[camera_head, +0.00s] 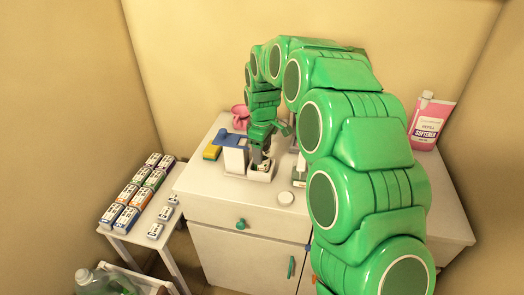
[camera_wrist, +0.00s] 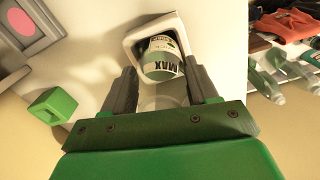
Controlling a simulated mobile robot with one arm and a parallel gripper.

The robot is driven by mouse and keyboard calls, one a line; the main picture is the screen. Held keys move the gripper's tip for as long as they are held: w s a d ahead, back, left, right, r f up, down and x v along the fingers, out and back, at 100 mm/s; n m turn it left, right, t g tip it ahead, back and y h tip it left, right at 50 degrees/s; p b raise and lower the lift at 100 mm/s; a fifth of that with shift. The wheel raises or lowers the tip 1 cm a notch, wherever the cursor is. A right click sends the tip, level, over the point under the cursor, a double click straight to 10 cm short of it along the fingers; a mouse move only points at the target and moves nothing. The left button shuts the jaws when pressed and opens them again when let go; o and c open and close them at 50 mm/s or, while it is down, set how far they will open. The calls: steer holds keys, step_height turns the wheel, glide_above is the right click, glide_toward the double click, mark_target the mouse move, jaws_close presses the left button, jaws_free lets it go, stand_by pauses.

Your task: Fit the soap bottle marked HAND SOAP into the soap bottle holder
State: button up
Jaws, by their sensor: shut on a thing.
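My gripper (camera_head: 262,150) points down over the cabinet top at the white soap bottle holder (camera_head: 262,174). In the wrist view, its two fingers (camera_wrist: 162,74) stand either side of a soap bottle (camera_wrist: 162,60) and are shut on it. A pale, see-through part lies between the fingers. How deep the bottle sits is hidden.
A white container with a blue top (camera_head: 235,150) stands left of the holder. A yellow sponge (camera_head: 212,152) and pink mug (camera_head: 240,117) are nearby. A pink softener pack (camera_head: 430,122) stands at the back right. A side table (camera_head: 130,237) holds several boxes.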

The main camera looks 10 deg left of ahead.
steer(key=o, duration=1.2)
steer(key=shift+f, duration=0.1)
steer(key=shift+o, duration=0.2)
step_height(320, 180, up, 11)
steer(key=shift+f, duration=0.2)
steer(key=shift+r, duration=0.85)
